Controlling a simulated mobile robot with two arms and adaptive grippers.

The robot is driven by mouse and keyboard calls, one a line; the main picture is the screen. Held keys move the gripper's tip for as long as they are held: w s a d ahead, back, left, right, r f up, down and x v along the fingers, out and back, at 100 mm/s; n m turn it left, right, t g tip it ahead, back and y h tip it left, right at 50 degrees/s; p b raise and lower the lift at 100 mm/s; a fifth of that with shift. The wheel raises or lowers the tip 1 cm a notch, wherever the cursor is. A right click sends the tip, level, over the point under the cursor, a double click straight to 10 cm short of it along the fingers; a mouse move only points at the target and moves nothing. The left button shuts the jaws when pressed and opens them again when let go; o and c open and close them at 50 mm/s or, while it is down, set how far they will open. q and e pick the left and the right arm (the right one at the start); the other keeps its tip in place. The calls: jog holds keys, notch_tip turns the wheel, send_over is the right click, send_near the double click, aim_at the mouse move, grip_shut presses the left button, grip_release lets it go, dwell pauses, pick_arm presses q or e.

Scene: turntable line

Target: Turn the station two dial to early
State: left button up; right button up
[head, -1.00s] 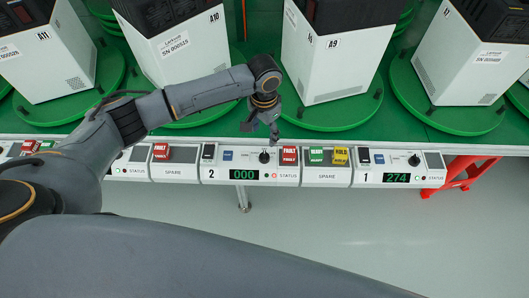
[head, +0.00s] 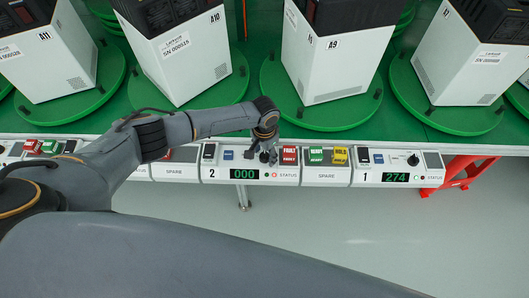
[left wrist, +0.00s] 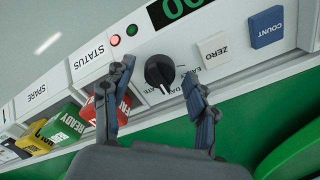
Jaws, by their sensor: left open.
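The station two panel (head: 222,173) carries a "2" and a green display (head: 244,174) reading 000. Its black dial (left wrist: 160,72) is a round knob with a pointer, with partly hidden print around it in the left wrist view. I cannot read its setting surely. My left gripper (left wrist: 158,70) is open, with one finger on each side of the dial; whether they touch it I cannot tell. In the head view the left gripper (head: 268,155) covers the dial. My right gripper is in neither view.
A red switch (left wrist: 106,108) sits close beside one finger, with green and yellow switches beyond. White ZERO (left wrist: 213,49) and blue COUNT (left wrist: 266,27) buttons lie on the other side. White machines on green turntables (head: 320,105) stand behind the panels. Station one's display (head: 396,177) reads 274.

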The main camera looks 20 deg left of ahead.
pick_arm(q)
jog(key=shift+c, duration=0.4)
jog(key=c, duration=1.1)
jog(key=n+p, duration=0.2)
jog(key=n, duration=0.1)
jog(key=shift+s+r, duration=0.1)
jog(key=shift+r, duration=0.05)
jog(key=n+p, duration=0.2)
jog(key=n, duration=0.1)
jog(key=shift+d+n+p, duration=0.1)
jog(key=shift+n+p, duration=0.25)
jog(key=shift+n, duration=0.05)
jog(key=n+p, duration=0.1)
jog(key=n, duration=0.2)
jog(key=shift+p, duration=0.3)
jog(key=shift+n+p, duration=0.65)
jog(key=shift+n, duration=1.45)
